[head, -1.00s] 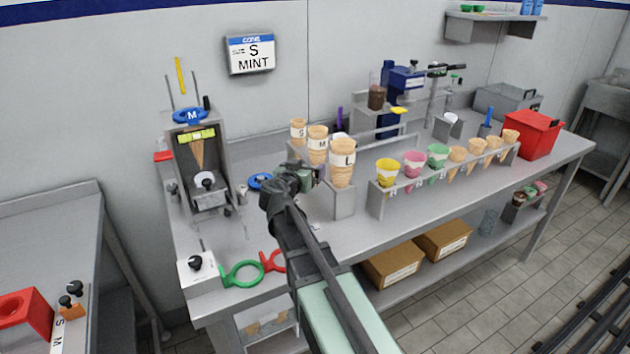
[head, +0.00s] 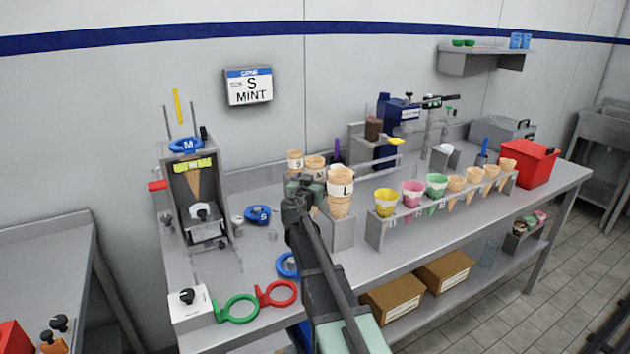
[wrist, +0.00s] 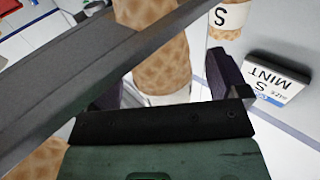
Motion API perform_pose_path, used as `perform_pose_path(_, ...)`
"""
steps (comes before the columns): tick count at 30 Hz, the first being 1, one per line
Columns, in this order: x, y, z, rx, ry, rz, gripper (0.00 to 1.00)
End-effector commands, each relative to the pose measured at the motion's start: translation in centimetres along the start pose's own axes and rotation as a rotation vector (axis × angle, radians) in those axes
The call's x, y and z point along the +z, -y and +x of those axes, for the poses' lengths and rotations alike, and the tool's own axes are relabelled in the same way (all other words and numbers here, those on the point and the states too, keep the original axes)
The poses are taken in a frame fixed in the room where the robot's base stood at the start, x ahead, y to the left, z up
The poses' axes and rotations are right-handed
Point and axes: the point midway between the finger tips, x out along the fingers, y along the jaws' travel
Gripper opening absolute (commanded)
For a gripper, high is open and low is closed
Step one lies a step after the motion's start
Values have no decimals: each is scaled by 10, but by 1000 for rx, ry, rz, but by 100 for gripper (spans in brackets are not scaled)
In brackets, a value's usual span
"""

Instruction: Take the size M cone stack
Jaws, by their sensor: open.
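The size M cone stack (head: 315,164) stands between the S stack (head: 295,160) and the L stack (head: 341,190) in the head view, its lower part hidden by my gripper (head: 304,186). My gripper is open in front of it. In the wrist view, a waffle cone stack with a white band (wrist: 163,66), which looks like the M stack, shows between my two dark fingers, with no clear contact. The S stack (wrist: 228,18) is beyond the right finger. Part of another cone stack shows at the lower left of the wrist view.
A grey rack (head: 374,238) with coloured cups and cones stands right of the L stack. A cone dispenser (head: 197,200) stands at the left. Blue, red (head: 277,293) and green (head: 237,309) rings lie near the front edge. A wall sign (head: 249,88) reads S MINT.

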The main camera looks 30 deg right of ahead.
Motion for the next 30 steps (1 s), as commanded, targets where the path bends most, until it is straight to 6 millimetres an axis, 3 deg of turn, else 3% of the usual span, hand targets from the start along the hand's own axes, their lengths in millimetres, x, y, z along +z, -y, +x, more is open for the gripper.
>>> perform_pose_path(3, 0, 1, 21, 2, 0, 0, 93)
perform_pose_path(9, 0, 0, 21, 1, 0, 0, 93)
perform_pose_path(18, 0, 0, 21, 1, 0, 0, 50)
perform_pose_path(30, -6, 0, 21, 0, 0, 0, 49)
